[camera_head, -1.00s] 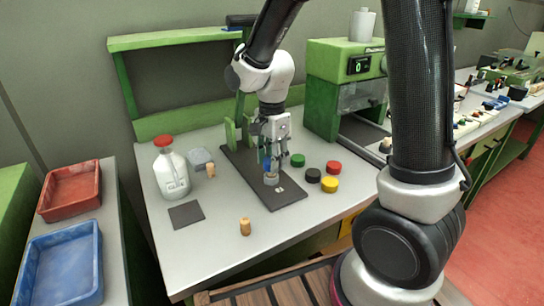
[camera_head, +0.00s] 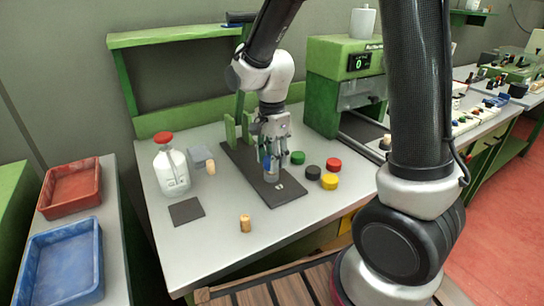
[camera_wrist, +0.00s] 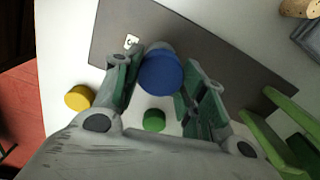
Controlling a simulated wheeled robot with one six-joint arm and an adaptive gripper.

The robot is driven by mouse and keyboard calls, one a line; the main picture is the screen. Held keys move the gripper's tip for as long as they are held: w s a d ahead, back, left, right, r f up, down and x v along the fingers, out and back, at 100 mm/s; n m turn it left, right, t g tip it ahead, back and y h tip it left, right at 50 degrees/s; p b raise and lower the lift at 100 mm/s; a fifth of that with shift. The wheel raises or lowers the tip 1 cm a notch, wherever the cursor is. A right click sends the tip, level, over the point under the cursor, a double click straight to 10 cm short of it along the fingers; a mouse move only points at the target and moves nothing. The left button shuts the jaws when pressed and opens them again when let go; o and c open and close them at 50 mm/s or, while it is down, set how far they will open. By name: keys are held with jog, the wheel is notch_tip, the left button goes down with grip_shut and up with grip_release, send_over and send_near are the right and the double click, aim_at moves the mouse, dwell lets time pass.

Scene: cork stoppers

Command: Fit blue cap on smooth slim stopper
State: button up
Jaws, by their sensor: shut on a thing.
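The blue cap (camera_wrist: 160,74) sits between the two fingers of my gripper (camera_wrist: 163,82) in the wrist view, and the gripper is shut on it. In the head view my gripper (camera_head: 271,155) points down over a grey cylindrical holder (camera_head: 271,173) on a dark mat (camera_head: 290,190). The cap is just above or at the holder's top; I cannot tell whether it touches anything below. Any stopper under the cap is hidden. One cork stopper (camera_head: 245,223) stands on the front of the bench, another (camera_head: 211,166) near the back left.
Green (camera_head: 297,157), black (camera_head: 313,173), red (camera_head: 333,165) and yellow (camera_head: 330,181) caps lie right of the mat. A white jug with a red lid (camera_head: 172,165) and a dark square pad (camera_head: 186,211) are at left. A green machine (camera_head: 340,90) stands behind right.

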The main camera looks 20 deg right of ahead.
jog(key=shift+f, duration=0.3)
jog(key=o, duration=0.8)
notch_tip(320, 180, up, 12)
dwell(0.5)
